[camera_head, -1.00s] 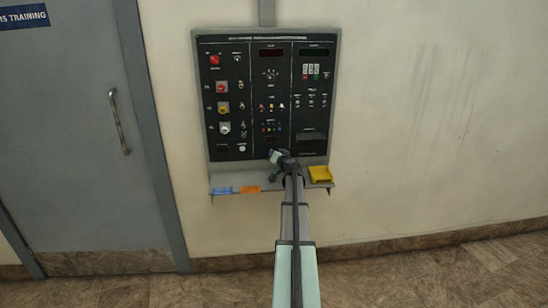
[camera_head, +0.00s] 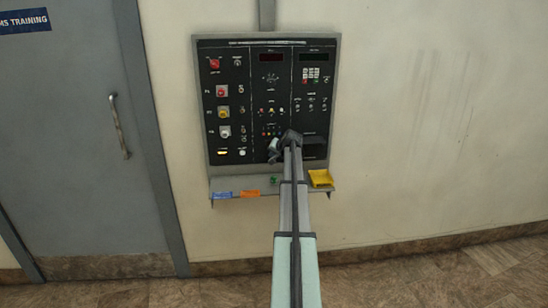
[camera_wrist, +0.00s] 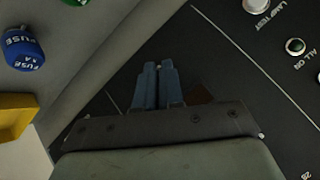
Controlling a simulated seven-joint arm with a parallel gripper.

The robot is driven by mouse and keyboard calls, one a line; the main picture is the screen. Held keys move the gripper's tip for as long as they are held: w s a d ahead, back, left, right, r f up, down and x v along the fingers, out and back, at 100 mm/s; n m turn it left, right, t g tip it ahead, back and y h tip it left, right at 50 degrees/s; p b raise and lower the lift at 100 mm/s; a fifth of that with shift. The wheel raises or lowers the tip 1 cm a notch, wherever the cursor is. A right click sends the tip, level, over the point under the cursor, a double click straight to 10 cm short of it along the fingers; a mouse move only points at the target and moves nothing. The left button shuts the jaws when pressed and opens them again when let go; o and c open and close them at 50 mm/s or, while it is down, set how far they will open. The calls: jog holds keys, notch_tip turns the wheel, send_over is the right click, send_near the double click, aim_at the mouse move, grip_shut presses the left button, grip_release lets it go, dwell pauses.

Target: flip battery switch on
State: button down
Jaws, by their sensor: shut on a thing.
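The dark control panel (camera_head: 236,118) hangs on the wall beside the door. A red switch (camera_head: 214,63) sits at its upper left; its label is too small to read, so I cannot tell whether it is the battery switch. My gripper (camera_head: 273,150) is at the panel's lower middle, well below and right of that red switch. In the wrist view my gripper's blue-grey fingers (camera_wrist: 158,78) are close together in front of the dark panel face. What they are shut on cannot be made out.
A ledge (camera_head: 290,195) below the panel carries a yellow bin (camera_head: 320,178) and a small green item (camera_head: 273,180). The wrist view shows a blue fuse (camera_wrist: 22,48) and a "LAMP TEST" knob (camera_wrist: 257,5). The door (camera_head: 60,150) stands left; the wall right is clear.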

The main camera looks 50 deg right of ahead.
jog(key=shift+w+d+r+g+y, duration=0.15)
jog(key=shift+r+g+y, duration=0.05)
jog(key=shift+g+y, duration=0.25)
dwell(0.4)
jog(key=c, duration=1.3)
grip_release()
jog(key=shift+o, duration=0.2)
jog(key=shift+r, duration=0.1)
jog(key=v, duration=1.3)
jog(key=shift+r, duration=0.35)
